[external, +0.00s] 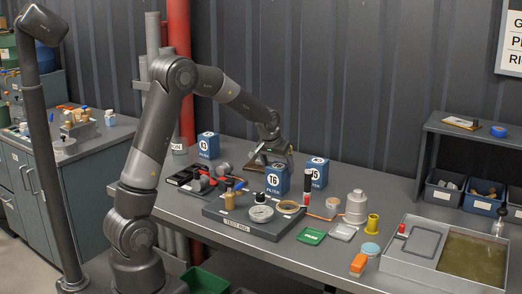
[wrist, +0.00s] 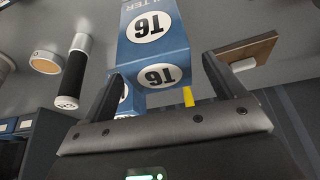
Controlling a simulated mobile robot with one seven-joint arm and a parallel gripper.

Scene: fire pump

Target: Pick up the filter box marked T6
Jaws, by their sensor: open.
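The blue filter box marked T6 (external: 277,180) stands upright on the workbench, behind the grey test pad. In the wrist view the T6 box (wrist: 155,50) appears upside down, with its white labels showing on two faces. My gripper (external: 273,158) is just behind the box in the external view, and the box hides part of it. In the wrist view my gripper (wrist: 162,66) is open, with the T6 box in line with the gap between its fingers. I cannot tell whether either finger touches it.
A similar blue box (external: 319,172) stands close behind to the right, and another (external: 208,145) stands to the left. A dark cylinder with a white band (external: 307,185) is close right of T6. The grey test pad (external: 250,222) with gauges lies in front. A wooden piece (wrist: 242,52) is near the right finger.

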